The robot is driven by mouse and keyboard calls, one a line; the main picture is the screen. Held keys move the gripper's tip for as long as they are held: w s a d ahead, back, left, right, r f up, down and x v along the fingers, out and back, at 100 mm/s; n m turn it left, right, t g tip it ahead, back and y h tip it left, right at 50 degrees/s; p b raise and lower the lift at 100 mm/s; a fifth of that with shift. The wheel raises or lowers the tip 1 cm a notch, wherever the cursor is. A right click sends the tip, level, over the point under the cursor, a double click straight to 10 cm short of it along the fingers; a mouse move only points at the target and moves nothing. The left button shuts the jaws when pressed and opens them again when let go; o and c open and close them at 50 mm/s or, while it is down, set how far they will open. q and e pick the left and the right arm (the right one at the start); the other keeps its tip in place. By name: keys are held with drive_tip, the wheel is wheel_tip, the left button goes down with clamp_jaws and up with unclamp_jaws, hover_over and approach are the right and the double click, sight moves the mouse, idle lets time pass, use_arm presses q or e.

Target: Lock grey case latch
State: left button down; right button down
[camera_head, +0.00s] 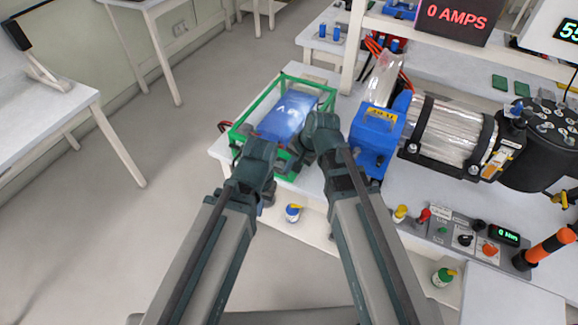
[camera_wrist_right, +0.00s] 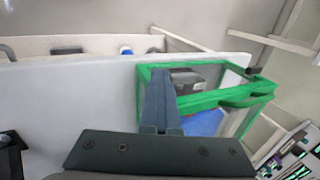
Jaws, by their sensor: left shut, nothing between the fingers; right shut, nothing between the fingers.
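A green open frame (camera_head: 262,104) stands at the left end of the bench, with a blue panel (camera_head: 287,112) marked with a white V inside it. In the right wrist view the green frame (camera_wrist_right: 228,98) holds a dark grey box (camera_wrist_right: 188,78) and part of the blue panel (camera_wrist_right: 203,123). I cannot pick out a latch for certain. My right gripper (camera_head: 318,128) is shut and empty at the frame's right side; its fingers (camera_wrist_right: 162,80) overlap the frame in the wrist view. My left gripper (camera_head: 258,160) is shut and empty, lower, at the frame's near edge. The grippers hide the frame's near right part.
A blue box (camera_head: 376,138) stands right of my right gripper, beside a silver cylinder (camera_head: 448,133). A control panel (camera_head: 468,236) with coloured knobs sits at the bench front. A white side table (camera_head: 45,120) is at the left. The floor between is clear.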

drive_tip(key=p+v, duration=1)
drive_tip(key=v, duration=0.2)
drive_tip(key=shift+r+p, duration=0.35)
drive_tip(key=shift+r, duration=0.05)
drive_tip(key=shift+d, duration=0.1)
wheel_tip(320, 180, up, 4)
drive_tip(key=g+h+p, duration=0.2)
drive_tip(key=h+p, duration=0.2)
drive_tip(key=p, duration=0.2)
hover_over(283, 167)
drive_tip(key=shift+r, duration=0.15)
wheel_tip(283, 167, down, 14)
drive_tip(key=b, duration=1.4)
